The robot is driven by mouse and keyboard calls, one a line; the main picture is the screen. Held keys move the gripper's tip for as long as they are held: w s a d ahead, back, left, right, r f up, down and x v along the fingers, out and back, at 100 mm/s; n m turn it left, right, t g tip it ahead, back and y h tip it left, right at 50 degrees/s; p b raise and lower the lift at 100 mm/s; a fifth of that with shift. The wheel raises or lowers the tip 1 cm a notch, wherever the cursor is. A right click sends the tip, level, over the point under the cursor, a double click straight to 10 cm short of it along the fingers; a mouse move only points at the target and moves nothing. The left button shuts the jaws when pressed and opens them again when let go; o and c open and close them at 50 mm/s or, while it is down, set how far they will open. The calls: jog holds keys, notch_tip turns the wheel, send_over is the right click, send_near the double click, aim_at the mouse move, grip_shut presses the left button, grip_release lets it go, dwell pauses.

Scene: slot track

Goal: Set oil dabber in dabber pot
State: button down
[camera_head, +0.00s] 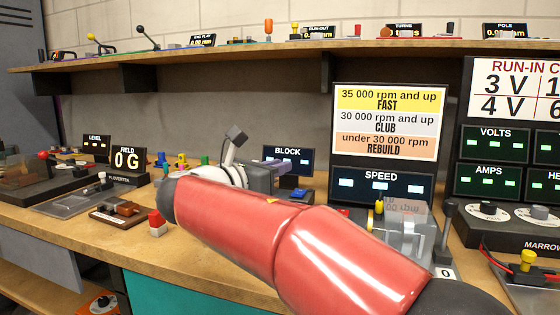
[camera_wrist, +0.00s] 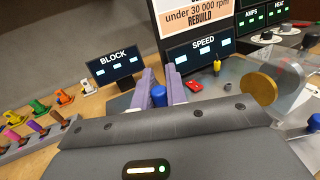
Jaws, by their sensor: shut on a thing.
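My gripper (camera_wrist: 161,88) has its two pale purple fingers closed around a blue, round-ended thing (camera_wrist: 159,97), seen between them in the wrist view. It is probably the oil dabber; its lower part is hidden by the gripper body. In the head view my gripper (camera_head: 291,172) is above the bench, in front of the BLOCK display, and the held thing cannot be made out. I cannot clearly identify the dabber pot in either view. A small red item (camera_wrist: 194,86) lies just right of the fingers in the wrist view.
The BLOCK display (camera_wrist: 116,60) and SPEED display (camera_wrist: 192,52) stand behind the fingers. A yellow-topped item (camera_wrist: 217,66) and a clear-sided machine with a brass disc (camera_wrist: 258,88) are to the right. A rack of coloured pieces (camera_wrist: 36,134) is to the left.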

jog(key=shift+f+b, duration=1.2)
jog(key=shift+f, duration=2.75)
jog(key=shift+f, duration=0.1)
jog(key=c, duration=1.3)
grip_release()
jog(key=shift+c, duration=0.2)
